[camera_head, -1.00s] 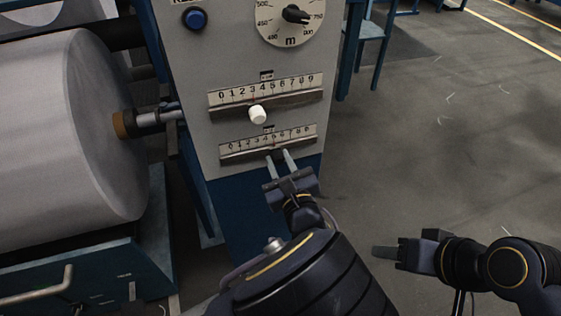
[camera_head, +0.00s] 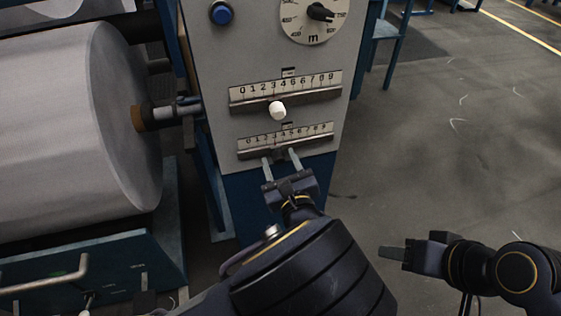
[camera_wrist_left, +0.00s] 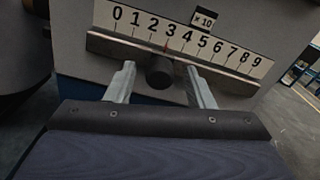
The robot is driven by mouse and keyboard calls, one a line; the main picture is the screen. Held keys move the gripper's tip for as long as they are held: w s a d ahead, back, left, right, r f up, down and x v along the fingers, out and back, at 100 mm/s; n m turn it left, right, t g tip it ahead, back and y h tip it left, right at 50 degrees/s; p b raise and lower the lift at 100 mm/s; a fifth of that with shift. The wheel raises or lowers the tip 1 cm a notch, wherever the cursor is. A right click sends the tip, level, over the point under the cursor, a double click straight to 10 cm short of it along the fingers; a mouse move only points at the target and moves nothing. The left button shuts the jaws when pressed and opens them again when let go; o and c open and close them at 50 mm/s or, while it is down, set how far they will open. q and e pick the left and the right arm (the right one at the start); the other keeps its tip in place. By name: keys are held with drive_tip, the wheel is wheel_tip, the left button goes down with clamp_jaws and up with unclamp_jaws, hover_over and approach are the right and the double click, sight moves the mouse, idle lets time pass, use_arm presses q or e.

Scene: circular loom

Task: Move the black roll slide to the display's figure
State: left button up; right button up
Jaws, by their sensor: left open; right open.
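The black roll slide is a round black knob (camera_wrist_left: 160,75) on the lower scale's rail. In the left wrist view it sits below the red mark between 3 and 4. It shows small and dark in the head view (camera_head: 279,155). My left gripper (camera_head: 281,163) is open, with one finger on each side of the knob; the wrist view shows gaps on both sides. The lower scale (camera_head: 287,136) runs 0 to 9; its small plate reads "x 10" (camera_wrist_left: 204,19). No display figure is legible. My right gripper (camera_head: 393,253) is open, away from the panel.
A white slide knob (camera_head: 278,111) sits on the upper scale (camera_head: 287,88). A dial (camera_head: 318,14) and a blue button (camera_head: 221,13) are higher on the panel.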

use_arm(q)
drive_tip(key=p+v, duration=0.1)
drive_tip(key=v, duration=0.6)
drive_tip(key=shift+s+p, duration=0.3)
drive_tip(key=shift+p, duration=0.1)
drive_tip(key=shift+d, duration=0.1)
idle(0.9)
